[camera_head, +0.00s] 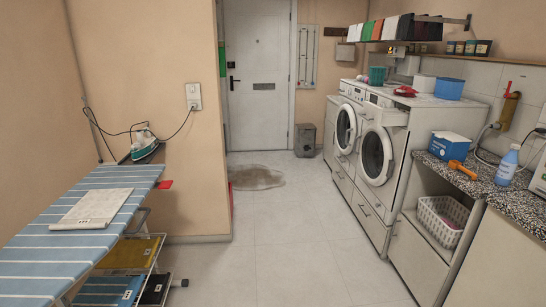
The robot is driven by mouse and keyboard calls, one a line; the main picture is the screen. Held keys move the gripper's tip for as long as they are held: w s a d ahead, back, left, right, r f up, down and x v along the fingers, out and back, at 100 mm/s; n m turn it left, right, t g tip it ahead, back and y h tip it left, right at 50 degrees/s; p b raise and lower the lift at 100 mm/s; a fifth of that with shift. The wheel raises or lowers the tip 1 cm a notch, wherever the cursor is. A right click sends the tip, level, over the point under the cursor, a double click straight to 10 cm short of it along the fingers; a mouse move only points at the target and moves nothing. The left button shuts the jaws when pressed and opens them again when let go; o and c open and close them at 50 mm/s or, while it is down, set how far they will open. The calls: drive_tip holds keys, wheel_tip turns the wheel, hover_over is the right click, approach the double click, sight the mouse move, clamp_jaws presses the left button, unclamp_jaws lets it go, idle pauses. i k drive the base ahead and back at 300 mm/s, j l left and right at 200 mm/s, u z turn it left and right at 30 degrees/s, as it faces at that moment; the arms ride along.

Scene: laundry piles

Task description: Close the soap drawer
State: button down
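Two white front-loading machines stand side by side along the right wall. The nearer machine (374,176) has a round door with a dark window. A pale block at its upper front, just above the door, seems to jut out and looks like the soap drawer (392,117). It is small in the view, so I cannot tell how far it is out. The farther machine (350,98) has a similar round door. My gripper is not in view.
Clear tiled floor (290,225) runs up to the machines, with a puddle-like stain (256,177) farther back. An ironing board (95,210) stands at left. A speckled counter (480,175) with a blue bottle (507,165) is at right, above a white basket (440,222).

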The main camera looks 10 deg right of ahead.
sight(377, 117)
drive_tip(key=i, duration=1.9)
